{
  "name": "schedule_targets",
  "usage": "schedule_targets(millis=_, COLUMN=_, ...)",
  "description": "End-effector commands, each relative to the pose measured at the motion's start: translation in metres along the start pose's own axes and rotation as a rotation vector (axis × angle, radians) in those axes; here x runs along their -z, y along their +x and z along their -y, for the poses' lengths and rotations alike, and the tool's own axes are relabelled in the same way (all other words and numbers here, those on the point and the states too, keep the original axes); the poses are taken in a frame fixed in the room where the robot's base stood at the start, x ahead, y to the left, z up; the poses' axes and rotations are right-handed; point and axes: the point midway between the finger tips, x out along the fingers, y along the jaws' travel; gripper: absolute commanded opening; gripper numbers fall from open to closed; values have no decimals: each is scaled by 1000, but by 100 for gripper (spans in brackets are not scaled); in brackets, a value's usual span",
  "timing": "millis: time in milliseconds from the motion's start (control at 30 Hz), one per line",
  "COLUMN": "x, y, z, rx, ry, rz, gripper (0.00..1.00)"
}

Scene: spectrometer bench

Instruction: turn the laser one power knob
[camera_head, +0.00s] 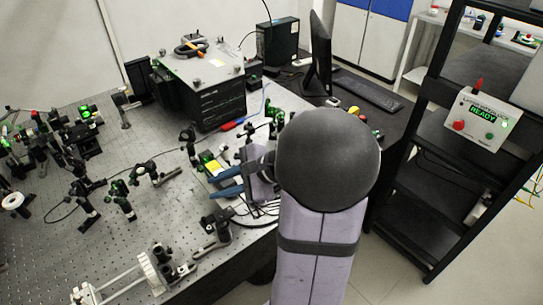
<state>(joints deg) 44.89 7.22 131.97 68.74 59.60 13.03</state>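My gripper (217,186) has blue fingers and hangs over the right part of the optical bench, pointing left. The two fingers show a gap between them, with nothing visible held. A small unit with a yellow label (211,165) sits just behind and left of the fingertips. I cannot tell whether the fingers touch it. No power knob can be made out clearly; it may be hidden by my gripper and arm or too small to see. A white control box (483,119) on the black rack at the right has a green "READY" display, a red button and a green button.
The perforated bench (55,250) carries several optic mounts (122,197) left of my gripper. A dark instrument box (215,100) stands behind. A monitor (319,52) and keyboard (367,91) are at the back right. A black rack (410,185) stands to the right of my arm.

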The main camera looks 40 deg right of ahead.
Motion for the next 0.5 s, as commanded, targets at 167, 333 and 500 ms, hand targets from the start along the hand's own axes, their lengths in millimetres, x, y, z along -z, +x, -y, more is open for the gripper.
schedule_targets(millis=167, x=94, y=-41, z=62, rx=340, ry=449, rz=34, gripper=22)
schedule_targets(millis=333, x=177, y=-48, z=57, rx=480, ry=718, rz=48, gripper=22)
schedule_targets(millis=500, x=220, y=-55, z=49, rx=559, ry=859, rz=57, gripper=22)
